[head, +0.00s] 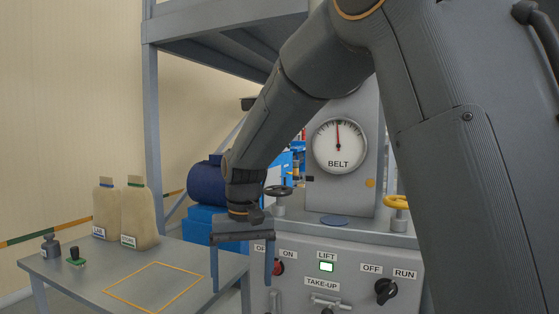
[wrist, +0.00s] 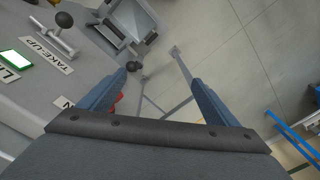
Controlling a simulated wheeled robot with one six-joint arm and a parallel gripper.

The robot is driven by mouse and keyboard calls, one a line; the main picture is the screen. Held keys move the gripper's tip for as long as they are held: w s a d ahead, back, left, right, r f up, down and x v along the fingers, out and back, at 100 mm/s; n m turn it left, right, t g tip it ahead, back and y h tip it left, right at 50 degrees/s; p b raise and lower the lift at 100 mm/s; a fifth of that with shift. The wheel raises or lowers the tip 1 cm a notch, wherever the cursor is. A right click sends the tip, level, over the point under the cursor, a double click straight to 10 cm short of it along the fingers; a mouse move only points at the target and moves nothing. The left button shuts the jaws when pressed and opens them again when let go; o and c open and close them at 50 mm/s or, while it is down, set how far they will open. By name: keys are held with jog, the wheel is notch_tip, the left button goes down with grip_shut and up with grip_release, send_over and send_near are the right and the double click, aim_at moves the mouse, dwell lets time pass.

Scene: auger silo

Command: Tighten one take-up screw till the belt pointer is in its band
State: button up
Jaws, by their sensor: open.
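The round BELT gauge (head: 339,146) faces me in the head view. Its red pointer (head: 338,134) stands nearly straight up; I cannot make out the band's edges. Below the TAKE-UP label (head: 322,284) is a grey T-handled screw (head: 329,300), cut by the lower edge. The T-handle (wrist: 52,38) with a dark end knob also shows at upper left in the wrist view. My gripper (head: 242,283) is open and empty, in front of the panel's left side, left of the T-handle. In the wrist view its blue fingers (wrist: 161,76) are apart with nothing between them.
The panel carries a lit green LIFT lamp (head: 326,266), a red knob (head: 279,267) close to my right finger and a black OFF/RUN knob (head: 386,291). A black handwheel (head: 278,190) and yellow handwheel (head: 397,202) stand above. A table (head: 85,273) with bags is at left.

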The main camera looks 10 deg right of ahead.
aim_at(278, 188)
jog(key=w+d+r+m+p, duration=0.1)
jog(key=w+d+r+p, duration=0.3)
jog(key=r, duration=0.4)
jog(key=w+d+r+m+p, duration=0.2)
jog(key=w+d+r+p, duration=0.2)
jog(key=r, duration=0.5)
jog(key=w+d+r+m+p, duration=0.1)
jog(key=w+d+r+p, duration=0.3)
jog(key=w+r+p, duration=0.3)
jog(key=shift+w+r+m+p, duration=0.2)
jog(key=shift+r+m+p, duration=0.2)
jog(key=shift+r+p, duration=0.7)
jog(key=shift+f+p, duration=1.9)
jog(key=shift+f, duration=2.15)
jog(key=c, duration=1.1)
jog(key=shift+m, duration=0.4)
